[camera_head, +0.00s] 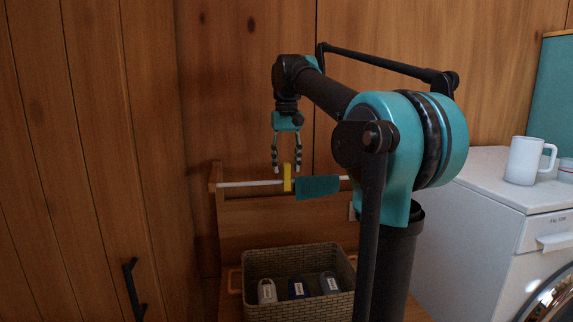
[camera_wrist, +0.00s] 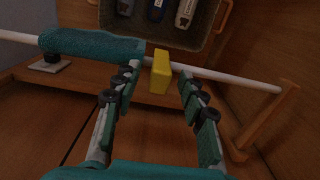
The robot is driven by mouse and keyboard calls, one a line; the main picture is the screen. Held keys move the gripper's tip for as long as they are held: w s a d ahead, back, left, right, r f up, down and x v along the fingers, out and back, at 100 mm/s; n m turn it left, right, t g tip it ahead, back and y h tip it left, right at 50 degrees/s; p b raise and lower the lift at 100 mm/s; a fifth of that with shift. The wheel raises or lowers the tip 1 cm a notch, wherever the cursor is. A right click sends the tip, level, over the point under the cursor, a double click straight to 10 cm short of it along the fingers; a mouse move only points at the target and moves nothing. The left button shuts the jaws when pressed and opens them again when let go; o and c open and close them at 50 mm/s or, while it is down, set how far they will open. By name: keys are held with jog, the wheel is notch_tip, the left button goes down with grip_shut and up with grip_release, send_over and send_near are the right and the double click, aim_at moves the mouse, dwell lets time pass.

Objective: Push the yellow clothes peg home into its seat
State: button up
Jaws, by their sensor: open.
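The yellow clothes peg (camera_head: 287,177) stands upright on a white rod, just left of a teal cloth (camera_head: 317,187) that hangs over the same rod. In the wrist view the peg (camera_wrist: 161,72) shows between and beyond my fingertips, on the rod (camera_wrist: 225,79). My gripper (camera_head: 287,169) points down above the peg, with its two fingers spread apart. In the wrist view my gripper (camera_wrist: 156,74) is open, with nothing held between the fingers. The peg's lower part and how far it sits over the rod are hard to tell.
A woven basket (camera_head: 298,250) with several bottles stands below the rod. A wooden rack post (camera_head: 214,205) holds the rod's left end. A white washing machine (camera_head: 490,210) with a mug (camera_head: 527,160) on top is at the right. A wooden wall stands behind.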

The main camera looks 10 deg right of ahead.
notch_tip(320, 180, up, 12)
dwell(0.5)
